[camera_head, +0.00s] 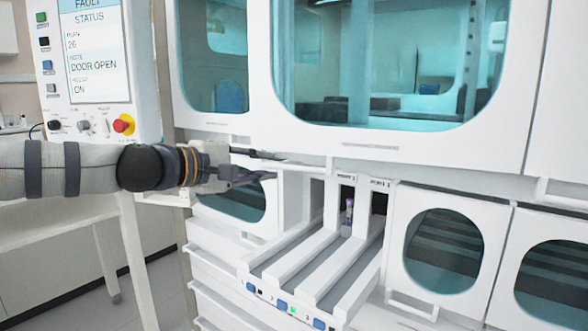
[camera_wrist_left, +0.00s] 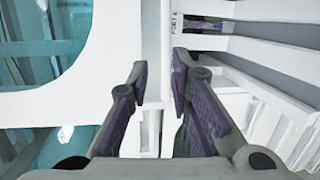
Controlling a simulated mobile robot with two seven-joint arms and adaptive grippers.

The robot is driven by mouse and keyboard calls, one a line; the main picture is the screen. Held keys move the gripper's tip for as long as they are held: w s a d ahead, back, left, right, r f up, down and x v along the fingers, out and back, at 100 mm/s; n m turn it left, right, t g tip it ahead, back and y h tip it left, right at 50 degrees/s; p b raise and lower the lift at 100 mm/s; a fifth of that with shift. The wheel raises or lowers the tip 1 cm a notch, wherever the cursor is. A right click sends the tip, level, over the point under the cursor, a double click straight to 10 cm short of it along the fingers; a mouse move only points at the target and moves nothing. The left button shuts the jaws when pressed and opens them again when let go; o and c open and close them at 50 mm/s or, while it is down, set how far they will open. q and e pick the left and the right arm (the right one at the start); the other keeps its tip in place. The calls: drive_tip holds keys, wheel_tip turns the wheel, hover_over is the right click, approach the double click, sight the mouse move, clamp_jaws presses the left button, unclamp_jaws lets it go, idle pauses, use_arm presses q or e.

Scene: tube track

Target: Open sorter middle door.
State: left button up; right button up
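The sorter's large middle door (camera_head: 400,138) is a white panel with a rounded teal window, and it looks shut in the head view. A white rail, possibly its handle (camera_head: 305,169), runs along its lower edge. My left gripper (camera_head: 272,165) is open, with dark fingers apart, just at the left end of this rail. In the left wrist view the open fingers (camera_wrist_left: 158,72) point at a white strip beside the door panel (camera_wrist_left: 105,95); I cannot tell whether they touch it. My right gripper is out of view.
Sloped white tube lanes (camera_head: 320,250) jut out below the door, with a purple-capped tube (camera_head: 349,212) in one port. Smaller round-windowed doors (camera_head: 445,250) are at right. A status panel (camera_head: 95,50) reading "DOOR OPEN" and a white table (camera_head: 60,225) are at left.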

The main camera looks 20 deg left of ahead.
sight(290, 168)
use_arm(q)
drive_tip(key=x, duration=0.6)
drive_tip(key=f+b+x, duration=0.1)
drive_tip(key=x, duration=0.1)
drive_tip(key=shift+w+d, duration=0.15)
drive_tip(key=shift+w, duration=0.35)
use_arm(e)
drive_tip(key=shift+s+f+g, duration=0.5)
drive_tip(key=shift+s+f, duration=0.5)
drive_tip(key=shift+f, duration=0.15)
use_arm(q)
clamp_jaws()
